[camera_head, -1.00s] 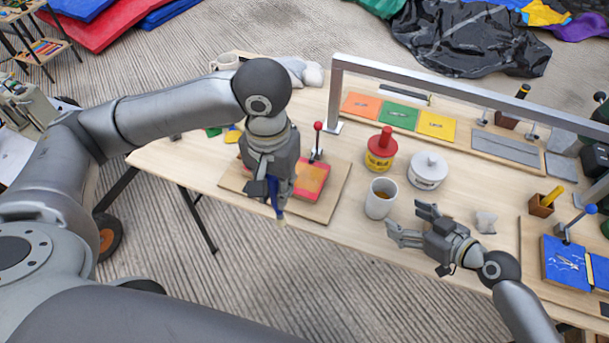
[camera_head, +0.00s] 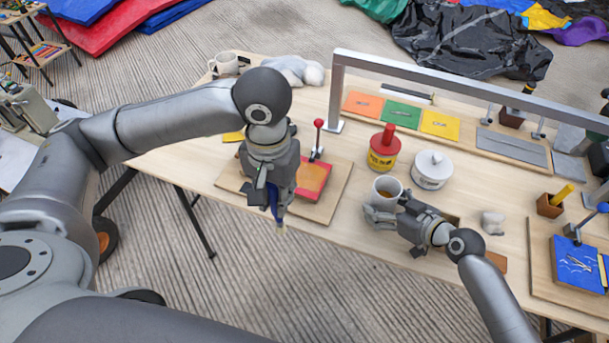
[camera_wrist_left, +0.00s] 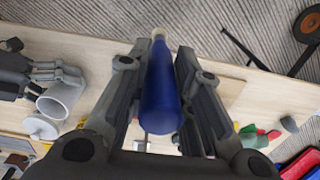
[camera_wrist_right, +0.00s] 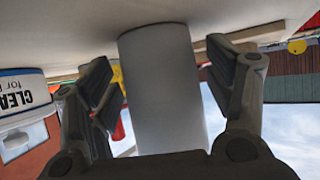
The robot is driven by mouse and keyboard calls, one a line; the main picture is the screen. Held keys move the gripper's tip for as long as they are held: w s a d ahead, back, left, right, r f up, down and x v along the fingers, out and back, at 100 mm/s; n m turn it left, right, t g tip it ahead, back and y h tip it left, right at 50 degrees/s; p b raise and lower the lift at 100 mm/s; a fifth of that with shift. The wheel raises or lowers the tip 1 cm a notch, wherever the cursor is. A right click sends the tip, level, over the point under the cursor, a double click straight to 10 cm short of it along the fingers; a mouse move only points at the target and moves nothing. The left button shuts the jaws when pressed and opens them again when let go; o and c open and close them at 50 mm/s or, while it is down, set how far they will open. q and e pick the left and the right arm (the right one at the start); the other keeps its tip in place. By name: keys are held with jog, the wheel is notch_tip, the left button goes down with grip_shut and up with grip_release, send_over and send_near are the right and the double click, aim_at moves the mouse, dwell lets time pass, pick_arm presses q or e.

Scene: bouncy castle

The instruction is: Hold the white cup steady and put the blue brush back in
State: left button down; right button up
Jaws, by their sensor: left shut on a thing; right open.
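The white cup (camera_head: 384,186) stands upright on the table. My right gripper (camera_head: 386,207) is open with its fingers on either side of the cup. In the right wrist view the cup (camera_wrist_right: 165,85) stands between the two open fingers; I cannot tell whether they touch it. My left gripper (camera_head: 276,205) is shut on the blue brush (camera_wrist_left: 160,90) and holds it in front of the red and orange pad, left of the cup. The brush's pale tip (camera_head: 281,227) points down. In the left wrist view the cup (camera_wrist_left: 60,98) lies to the left.
A red-topped yellow pot (camera_head: 384,150) and a white lidded jar (camera_head: 432,168) stand behind the cup. A red-knobbed lever (camera_head: 318,128) rises beside the red and orange pad (camera_head: 314,178). A metal frame (camera_head: 450,95) spans the back. Table between brush and cup is clear.

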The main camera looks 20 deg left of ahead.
jog(key=shift+c, duration=0.2)
jog(key=c, duration=0.7)
pick_arm(q)
jog(key=w+d+r+n, duration=0.1)
jog(key=w+d+r, duration=0.2)
jog(key=w+d, duration=0.6)
jog(key=w+d+r+n, duration=0.2)
jog(key=w+d+r, duration=0.2)
jog(key=w+d, duration=0.5)
jog(key=shift+d+r, duration=0.15)
jog(key=shift+d, duration=0.4)
